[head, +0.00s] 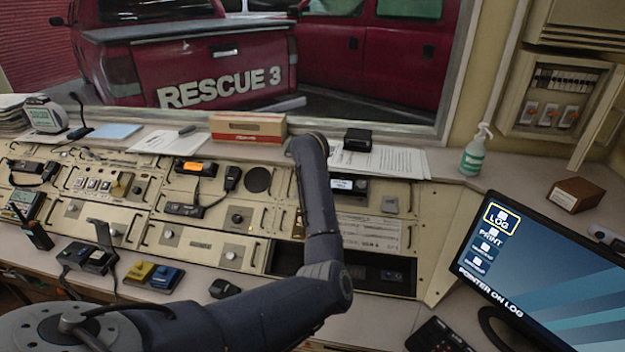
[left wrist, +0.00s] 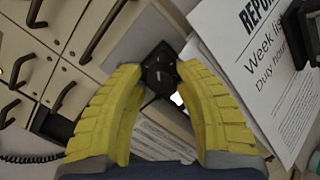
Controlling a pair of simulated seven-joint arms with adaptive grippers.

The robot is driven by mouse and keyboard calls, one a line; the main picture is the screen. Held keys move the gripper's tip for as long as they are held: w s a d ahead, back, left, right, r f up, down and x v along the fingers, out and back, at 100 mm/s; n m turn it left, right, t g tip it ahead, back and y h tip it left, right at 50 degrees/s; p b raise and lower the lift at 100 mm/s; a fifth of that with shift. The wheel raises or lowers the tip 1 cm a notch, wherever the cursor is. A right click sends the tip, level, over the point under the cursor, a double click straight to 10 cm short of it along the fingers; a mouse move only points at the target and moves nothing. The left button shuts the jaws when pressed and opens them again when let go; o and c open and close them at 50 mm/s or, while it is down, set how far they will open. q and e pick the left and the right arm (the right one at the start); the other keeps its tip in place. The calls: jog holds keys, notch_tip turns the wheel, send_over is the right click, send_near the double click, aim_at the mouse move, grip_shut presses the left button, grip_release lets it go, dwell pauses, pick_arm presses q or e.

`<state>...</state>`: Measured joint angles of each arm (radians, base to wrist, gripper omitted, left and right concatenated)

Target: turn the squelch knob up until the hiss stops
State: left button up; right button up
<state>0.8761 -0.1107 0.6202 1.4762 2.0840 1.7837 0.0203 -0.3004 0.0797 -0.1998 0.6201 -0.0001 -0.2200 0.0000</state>
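A dark round knob-like part (left wrist: 158,74) shows in the left wrist view, beyond and between my fingertips. No label on it can be read, so I cannot tell whether it is the squelch knob. My left gripper (left wrist: 159,68) has two yellow ridged fingers apart, one tip on each side of this part. The tips look very near its edges; whether they touch cannot be told. In the head view my left arm reaches to the back of the console and hides the gripper and the panel below it. My right gripper is in neither view.
A radio with a lit display (head: 348,184) sits just right of my arm. Printed sheets (head: 385,160) lie behind it, with a small black box (head: 357,139). A handset (head: 232,178) and carton (head: 248,127) are to the left. A monitor (head: 535,270) stands at right.

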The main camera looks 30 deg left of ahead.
pick_arm(q)
jog(key=v, duration=1.2)
